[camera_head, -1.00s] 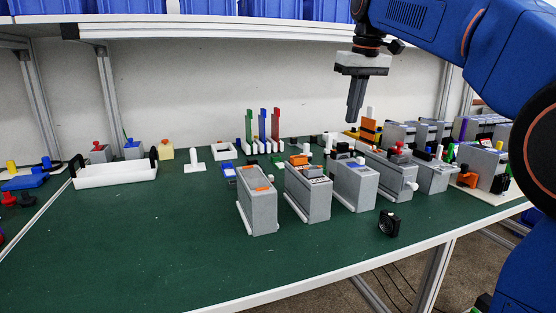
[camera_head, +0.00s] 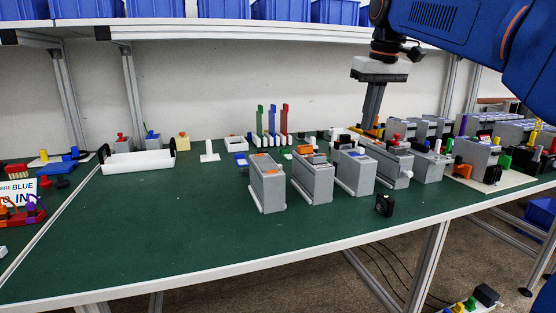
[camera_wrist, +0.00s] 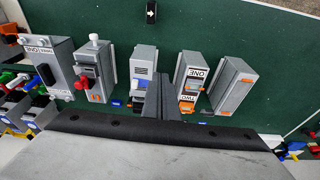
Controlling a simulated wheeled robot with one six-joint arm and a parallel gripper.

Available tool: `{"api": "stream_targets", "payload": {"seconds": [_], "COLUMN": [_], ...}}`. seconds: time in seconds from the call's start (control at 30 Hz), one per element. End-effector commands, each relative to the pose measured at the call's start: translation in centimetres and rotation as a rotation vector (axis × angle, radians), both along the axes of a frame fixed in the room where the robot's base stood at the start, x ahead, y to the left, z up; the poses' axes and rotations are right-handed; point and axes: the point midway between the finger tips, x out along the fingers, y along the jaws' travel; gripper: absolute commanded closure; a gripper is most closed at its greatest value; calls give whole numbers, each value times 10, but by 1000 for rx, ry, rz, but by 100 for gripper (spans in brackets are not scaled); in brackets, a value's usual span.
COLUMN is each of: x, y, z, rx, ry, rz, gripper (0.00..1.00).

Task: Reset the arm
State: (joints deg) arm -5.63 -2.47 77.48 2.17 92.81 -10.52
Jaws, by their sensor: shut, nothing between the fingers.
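My gripper (camera_head: 373,106) hangs from my blue arm at the upper right of the head view, pointing down. Its fingers are shut with nothing between them. It is above the back part of the row of grey modules. In the wrist view my gripper (camera_wrist: 158,85) shows its fingers close together over the row, overlapping the middle module in the picture. The fingers look clear of the modules, though the exact height is hard to tell.
Several grey modules (camera_head: 267,187) stand across the green table (camera_head: 180,225). A black part (camera_head: 384,206) lies in front. A white tray (camera_head: 138,162) and upright coloured strips (camera_head: 272,122) are further left. A shelf (camera_head: 220,32) with blue bins runs above. The front left is clear.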

Motion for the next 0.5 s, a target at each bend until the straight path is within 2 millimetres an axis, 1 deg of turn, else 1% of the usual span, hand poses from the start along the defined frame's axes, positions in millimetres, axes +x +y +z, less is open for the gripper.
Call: {"api": "stream_targets", "payload": {"seconds": [0.27,0.37,0.47,0.5], "x": [-35,-54,-80,-91], "y": [-10,-15,-22,-24], "z": [-23,-37,-58,-68], "rx": [2,4,6,8], "ry": [-21,-33,-49,-56], "rz": [-34,-53,-76,-87], "gripper": [100,100,100,100]}}
